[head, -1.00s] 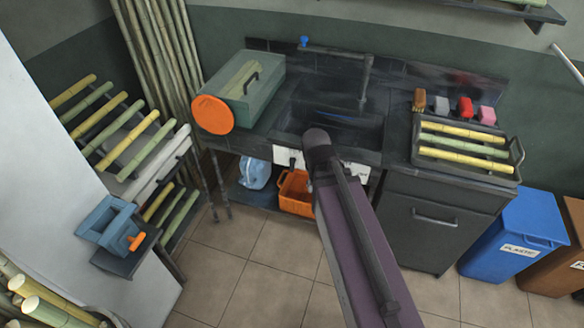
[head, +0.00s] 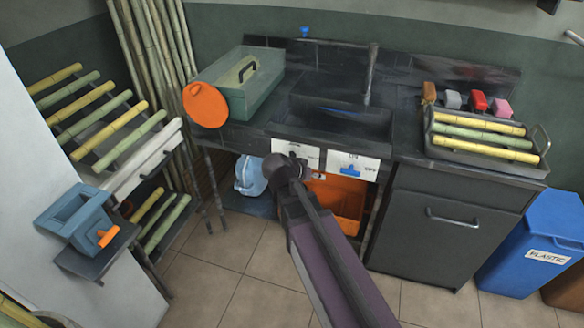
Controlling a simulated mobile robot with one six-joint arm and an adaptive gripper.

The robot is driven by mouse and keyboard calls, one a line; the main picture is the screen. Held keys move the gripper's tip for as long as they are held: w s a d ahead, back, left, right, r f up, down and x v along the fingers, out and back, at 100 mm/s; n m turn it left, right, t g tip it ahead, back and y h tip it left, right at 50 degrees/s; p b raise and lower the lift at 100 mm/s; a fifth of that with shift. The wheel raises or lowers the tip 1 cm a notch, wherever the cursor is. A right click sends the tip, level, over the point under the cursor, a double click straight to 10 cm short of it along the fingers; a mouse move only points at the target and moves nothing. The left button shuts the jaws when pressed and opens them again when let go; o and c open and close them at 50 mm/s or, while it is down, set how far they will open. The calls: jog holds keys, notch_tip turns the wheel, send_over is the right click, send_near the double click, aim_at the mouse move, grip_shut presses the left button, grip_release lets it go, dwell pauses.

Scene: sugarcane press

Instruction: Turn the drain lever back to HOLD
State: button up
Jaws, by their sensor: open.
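Two white label plates are on the front edge of the sink counter. The right plate (head: 353,161) carries a small blue lever (head: 350,170), with text too small to read surely. The left plate (head: 297,151) is partly covered at its lower edge by my arm's end. I cannot tell which plate marks HOLD or whether a lever is hidden behind my arm. My gripper (head: 287,166) is at the left plate, left of the blue lever; its fingers are mostly hidden from this angle, and nothing is seen held in it.
An orange bin (head: 340,197) and a blue jug (head: 250,176) are under the counter. A black sink (head: 340,108) is above the plates. A dark cabinet (head: 434,219) stands to the right, a blue waste bin (head: 533,240) beyond it. Floor tiles at front left are clear.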

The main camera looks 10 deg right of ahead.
jog(key=w+a+f+m+t+h+b, duration=0.15)
jog(key=w+a+f+t+b, duration=0.35)
jog(key=b, duration=0.5)
jog(key=t+h+b, duration=0.1)
jog(key=t+b, duration=0.3)
jog(key=b, duration=0.4)
send_near(292, 156)
jog(key=s+a+f, duration=0.1)
jog(key=s+a, duration=0.1)
jog(key=shift+a+f, duration=0.1)
jog(key=shift+a, duration=0.1)
jog(key=shift+w+d, duration=0.1)
jog(key=shift+w, duration=0.05)
jog(key=x, duration=1.3)
jog(key=shift+w+d, duration=0.15)
jog(key=shift+d, duration=0.1)
jog(key=shift+c, duration=0.2)
grip_shut()
